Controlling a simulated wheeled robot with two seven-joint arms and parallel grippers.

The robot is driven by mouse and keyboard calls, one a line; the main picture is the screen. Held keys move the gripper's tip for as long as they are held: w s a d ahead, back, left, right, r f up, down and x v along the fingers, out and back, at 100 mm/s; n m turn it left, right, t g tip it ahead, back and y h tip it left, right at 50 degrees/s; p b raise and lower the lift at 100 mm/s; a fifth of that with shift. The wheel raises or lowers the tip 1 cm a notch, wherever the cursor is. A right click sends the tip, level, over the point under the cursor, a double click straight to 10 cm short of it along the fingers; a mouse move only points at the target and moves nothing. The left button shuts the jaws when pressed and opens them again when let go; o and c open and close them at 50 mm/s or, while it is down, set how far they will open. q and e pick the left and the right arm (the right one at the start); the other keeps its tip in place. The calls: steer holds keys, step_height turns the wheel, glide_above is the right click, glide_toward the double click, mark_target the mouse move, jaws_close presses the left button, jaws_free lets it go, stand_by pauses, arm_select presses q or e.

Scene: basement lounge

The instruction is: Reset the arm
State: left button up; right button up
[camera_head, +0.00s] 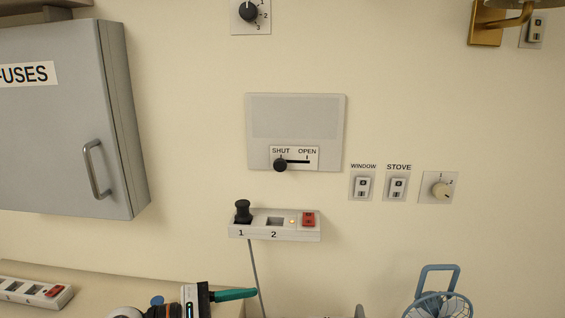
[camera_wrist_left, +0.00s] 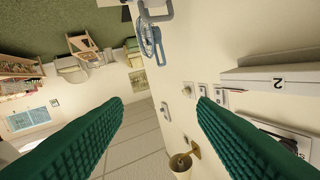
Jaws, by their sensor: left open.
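My left arm comes in at the bottom of the head view, with its left gripper (camera_head: 234,295) low in front of the wall, below the wall power strip (camera_head: 262,232). Only one teal finger shows clearly there, pointing right. In the left wrist view the two teal fingers of this gripper (camera_wrist_left: 161,107) are wide apart with nothing between them. The power strip also shows at the right of that view (camera_wrist_left: 270,73). A black plug (camera_head: 243,211) stands in socket 1; socket 2 is empty. My right gripper is in neither view.
A vent panel (camera_head: 296,105) has its slider knob at SHUT. WINDOW (camera_head: 362,187) and STOVE (camera_head: 397,188) switches and a dial (camera_head: 440,189) are to its right. A grey fuse box (camera_head: 60,120) juts out at left. A blue fan (camera_head: 438,302) stands lower right.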

arm_select(q)
steer(key=w+a+r+n+t+y, duration=0.1)
steer(key=a+r+n+t+y, duration=0.15)
steer(key=n+t, duration=0.7)
steer(key=w+a+r+n+t+y, duration=0.1)
steer(key=a+n+t+y, duration=0.35)
steer(key=n, duration=0.95)
steer(key=s+a+f+n+g+y, duration=0.25)
steer(key=a+f+n+y, duration=0.2)
steer(key=f+n, duration=0.4)
steer(key=s+a+f+n+g+y, duration=0.2)
steer(key=s+a+f+n+y, duration=0.3)
steer(key=n, duration=0.6)
steer(key=s+d+f+n+g, duration=0.3)
steer(key=s+f+n+g, duration=0.7)
steer(key=s+f, duration=0.6)
step_height(320, 180, down, 24)
steer(key=s+m+g, duration=0.2)
steer(key=s+a+f+g, duration=0.1)
steer(key=s+a+f, duration=0.2)
steer(key=s+f, duration=1.3)
steer(key=shift+s+a, duration=0.2)
steer(key=shift+s, duration=0.2)
steer(key=o, duration=0.6)
